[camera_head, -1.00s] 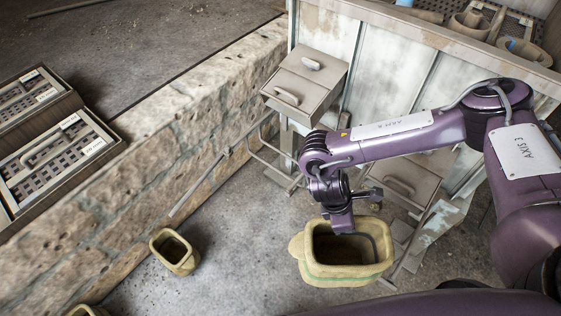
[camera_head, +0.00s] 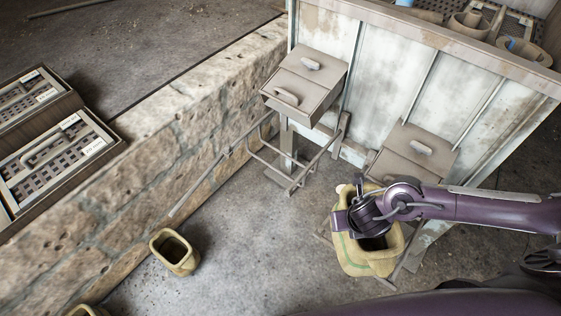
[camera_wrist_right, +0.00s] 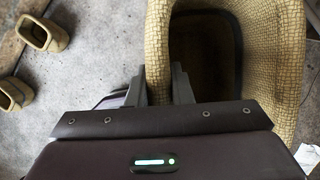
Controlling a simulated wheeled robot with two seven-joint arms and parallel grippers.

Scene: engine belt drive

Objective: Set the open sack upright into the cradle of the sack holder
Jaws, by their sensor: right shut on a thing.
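The open sack (camera_head: 356,257), tan with a green band, is in the lower right of the head view, its dark mouth facing up. It also fills the upper right of the wrist view (camera_wrist_right: 270,50). My right gripper (camera_wrist_right: 160,88) is shut on the sack's rim, with the wall between its fingers; in the head view the wrist covers part of the mouth. A sack holder with a bare metal bar cradle (camera_head: 291,180) stands left of the sack, below a grey box. The sack is apart from this cradle. The sack's underside is hidden. My left gripper is out of view.
A smaller open sack (camera_head: 175,252) stands on the floor at left, another (camera_head: 85,311) at the bottom edge. A stone wall (camera_head: 150,165) runs along the left. A second grey box (camera_head: 413,152) is on the panel behind my right arm. Floor between the sacks is clear.

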